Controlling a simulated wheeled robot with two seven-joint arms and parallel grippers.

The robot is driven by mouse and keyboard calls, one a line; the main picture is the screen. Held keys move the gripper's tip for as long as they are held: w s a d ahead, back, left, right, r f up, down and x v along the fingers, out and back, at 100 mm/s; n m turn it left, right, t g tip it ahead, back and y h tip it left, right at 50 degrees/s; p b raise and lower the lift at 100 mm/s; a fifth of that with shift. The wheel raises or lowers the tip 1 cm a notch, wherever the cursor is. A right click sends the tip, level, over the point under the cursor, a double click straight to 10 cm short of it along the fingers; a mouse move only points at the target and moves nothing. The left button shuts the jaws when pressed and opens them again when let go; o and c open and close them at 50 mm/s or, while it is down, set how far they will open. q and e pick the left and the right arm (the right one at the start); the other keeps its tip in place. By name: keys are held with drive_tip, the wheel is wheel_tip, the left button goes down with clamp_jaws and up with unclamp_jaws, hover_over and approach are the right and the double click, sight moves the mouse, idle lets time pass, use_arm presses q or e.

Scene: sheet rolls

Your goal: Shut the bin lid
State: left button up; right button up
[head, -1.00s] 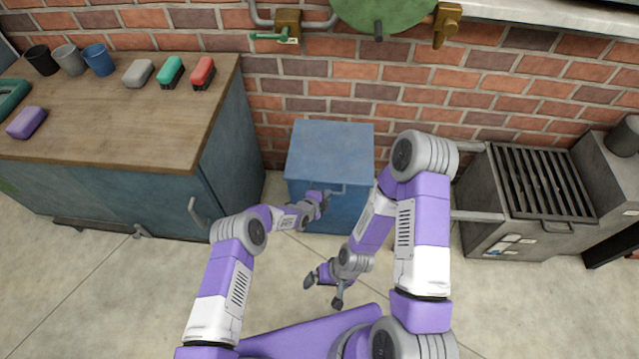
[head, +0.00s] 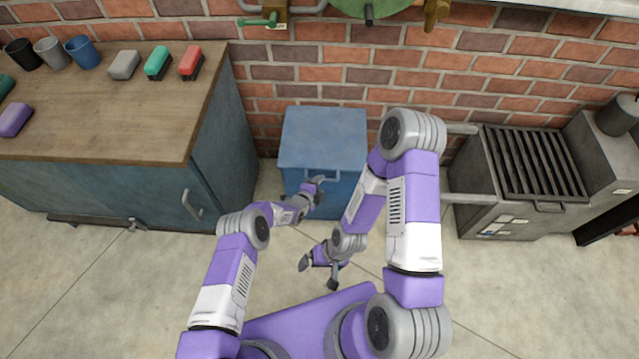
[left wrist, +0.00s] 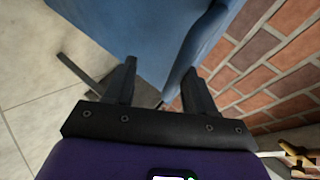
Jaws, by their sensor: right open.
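The blue bin (head: 321,190) stands against the brick wall in the head view. Its lid (head: 322,132) lies flat across the top and looks closed, with a handle (head: 322,178) at the front. My left gripper (head: 318,190) is at the front of the bin, just below the lid's front edge, overlapping the handle in view. In the left wrist view its two fingers (left wrist: 160,72) are apart with nothing between them, and the blue bin (left wrist: 130,30) is close ahead. I cannot tell whether they touch it. My right gripper (head: 318,274) is open and empty, lower and nearer my base.
A wooden-topped cabinet (head: 110,110) with cups and several blocks stands left of the bin. A metal grill (head: 535,170) stands to the right. A brick wall (head: 275,75) is behind. The floor (head: 480,300) at front right is clear.

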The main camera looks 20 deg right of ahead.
use_arm(q)
drive_tip(key=shift+s+a+f, duration=0.25)
drive_tip(key=shift+s+f, duration=0.2)
drive_tip(key=shift+f, duration=0.1)
drive_tip(key=r+p+v, duration=0.1)
drive_tip(key=p+v, duration=0.3)
drive_tip(key=v, duration=0.3)
drive_tip(key=shift+w+p, duration=0.2)
drive_tip(key=shift+p, duration=0.2)
drive_tip(key=shift+r, duration=0.15)
drive_tip(key=s+a+r+n+g+y, duration=0.1)
drive_tip(key=s+a+n+y, duration=0.15)
drive_tip(key=a+n, duration=0.45)
drive_tip(key=s+a+r+n+g+y, duration=0.2)
drive_tip(key=s+a+n, duration=0.2)
drive_tip(key=a+n, duration=0.3)
drive_tip(key=s+a+r+n+g, duration=0.1)
drive_tip(key=s+a+r+n, duration=0.2)
drive_tip(key=s, duration=0.3)
drive_tip(key=s+a+r+n+g+p, duration=0.1)
drive_tip(key=s+a+r+n+g, duration=0.1)
drive_tip(key=s+n, duration=0.4)
drive_tip(key=s+a+r+n+g, duration=0.1)
drive_tip(key=s+a+r+n, duration=0.2)
drive_tip(key=s, duration=0.4)
drive_tip(key=shift+s+a+r+n, duration=0.2)
drive_tip(key=shift+a+r+n, duration=0.15)
drive_tip(key=shift+a+n, duration=0.6)
